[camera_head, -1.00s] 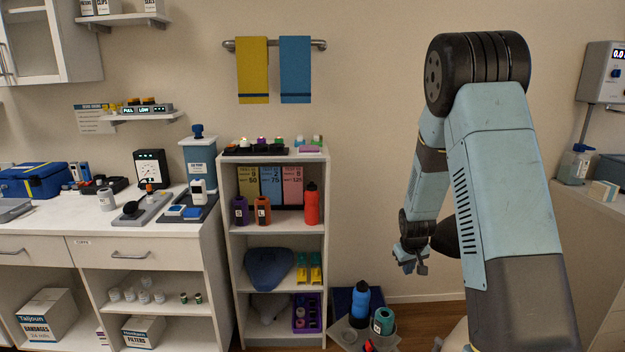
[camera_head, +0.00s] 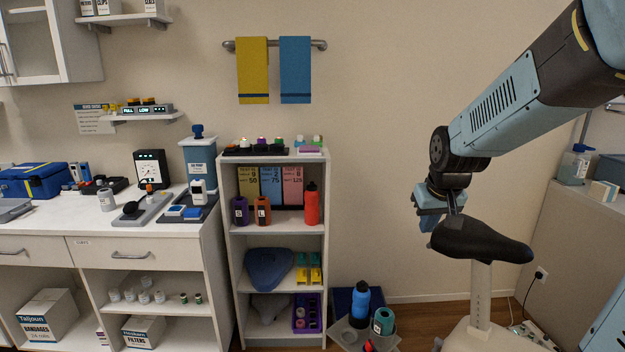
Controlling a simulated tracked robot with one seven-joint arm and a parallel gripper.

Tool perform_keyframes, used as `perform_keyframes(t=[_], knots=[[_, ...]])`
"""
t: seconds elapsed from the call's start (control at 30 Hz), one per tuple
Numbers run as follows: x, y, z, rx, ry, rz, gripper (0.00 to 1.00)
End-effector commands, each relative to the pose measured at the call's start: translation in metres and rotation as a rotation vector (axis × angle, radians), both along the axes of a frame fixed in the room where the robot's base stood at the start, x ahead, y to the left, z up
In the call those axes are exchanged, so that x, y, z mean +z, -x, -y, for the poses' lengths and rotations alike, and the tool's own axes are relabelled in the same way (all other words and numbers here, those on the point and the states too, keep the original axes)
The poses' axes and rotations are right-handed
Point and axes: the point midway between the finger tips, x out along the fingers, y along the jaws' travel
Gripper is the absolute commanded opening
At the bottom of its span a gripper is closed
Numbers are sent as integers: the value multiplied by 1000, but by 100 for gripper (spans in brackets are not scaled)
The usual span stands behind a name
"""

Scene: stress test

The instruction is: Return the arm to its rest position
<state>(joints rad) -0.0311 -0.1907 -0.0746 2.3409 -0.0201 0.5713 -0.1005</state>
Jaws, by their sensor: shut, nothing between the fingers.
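My arm comes in from the upper right in the head view and reaches down and left. Its black elbow joint and light blue links show in front of the bare wall. My gripper (camera_head: 428,222) is at the arm's lower end, just left of and above the black bike saddle (camera_head: 482,240). It is small in the picture, shut and holds nothing that I can see. The tips of its fingers are hard to make out. I cannot tell whether the gripper touches the saddle.
The saddle sits on a pale post (camera_head: 481,295). Left of it stands a white shelf (camera_head: 272,232) with bottles. A blue bottle (camera_head: 360,303) and a teal cup (camera_head: 383,320) stand low beside it. A white counter (camera_head: 50,215) is at left. Wall between shelf and arm is clear.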

Motion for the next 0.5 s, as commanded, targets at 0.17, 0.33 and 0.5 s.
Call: perform_keyframes(t=[0.17,0.33,0.5], knots=[[29,43,-6,-12,-16,22,0],[49,84,-11,-24,-28,37,0],[63,126,-15,-36,-37,53,0]])
